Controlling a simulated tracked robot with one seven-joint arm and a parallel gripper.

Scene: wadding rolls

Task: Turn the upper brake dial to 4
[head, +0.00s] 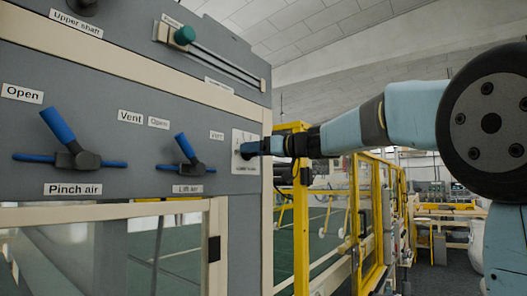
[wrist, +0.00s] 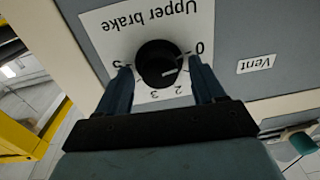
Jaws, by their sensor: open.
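The upper brake dial is a round black knob (wrist: 157,62) on a white plate (wrist: 140,22) lettered "Upper brake", upside down in the wrist view. The figures 0, 2, 3 and 5 show around it; 1 and 4 are not readable. A pale pointer line on the knob aims right, between 0 and 2. My gripper (wrist: 160,66) is open, with one finger on each side of the knob; I cannot tell whether they touch it. In the head view my gripper (head: 252,148) is at the white plate (head: 244,166), and the knob is mostly hidden.
Left of the dial are the blue Lift air lever (head: 186,155) and Pinch air lever (head: 66,145). A green-knobbed slider (head: 184,36) sits above. A yellow frame (head: 300,215) stands just right of the panel, below my arm.

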